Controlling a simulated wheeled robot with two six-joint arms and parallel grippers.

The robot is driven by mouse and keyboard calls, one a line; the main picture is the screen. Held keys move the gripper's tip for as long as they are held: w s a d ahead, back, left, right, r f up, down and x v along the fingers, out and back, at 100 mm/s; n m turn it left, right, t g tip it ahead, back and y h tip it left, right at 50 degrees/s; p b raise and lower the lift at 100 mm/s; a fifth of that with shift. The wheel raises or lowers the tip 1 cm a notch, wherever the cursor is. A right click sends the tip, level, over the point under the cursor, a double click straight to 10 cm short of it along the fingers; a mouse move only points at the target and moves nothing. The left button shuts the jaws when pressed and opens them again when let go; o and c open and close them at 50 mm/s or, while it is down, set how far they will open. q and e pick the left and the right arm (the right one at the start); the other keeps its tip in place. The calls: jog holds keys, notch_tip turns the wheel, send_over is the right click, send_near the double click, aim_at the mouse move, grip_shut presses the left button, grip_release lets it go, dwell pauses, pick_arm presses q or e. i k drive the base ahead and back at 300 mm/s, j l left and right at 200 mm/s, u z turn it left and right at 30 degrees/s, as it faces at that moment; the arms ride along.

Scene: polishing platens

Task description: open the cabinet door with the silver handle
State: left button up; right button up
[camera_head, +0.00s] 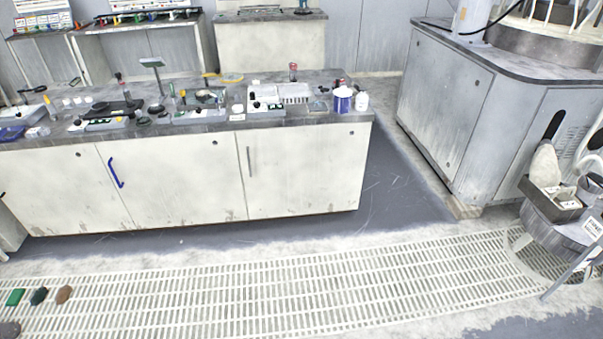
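A long white bench cabinet (190,183) stands across the left and middle of the head view. Its right door (305,175) carries a slim vertical silver handle (250,161) near the door's left edge. The door looks shut, flush with the front. The door to its left (180,180) has a blue handle (115,172) and also looks shut. Neither of my grippers shows in the view, and nothing touches the silver handle.
The dark worktop (225,125) holds trays, tools and bottles. A pale slatted floor grating (290,290) runs in front, with small coloured blocks (39,296) at its left. A large grey machine (450,110) stands at right, beside a round stand (555,215). Floor before the silver-handled door is clear.

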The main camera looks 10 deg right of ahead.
aim_at(295, 171)
jog(key=i+l+z, duration=0.1)
jog(key=i, duration=0.3)
jog(key=i+l+z, duration=0.1)
jog(key=i, duration=0.35)
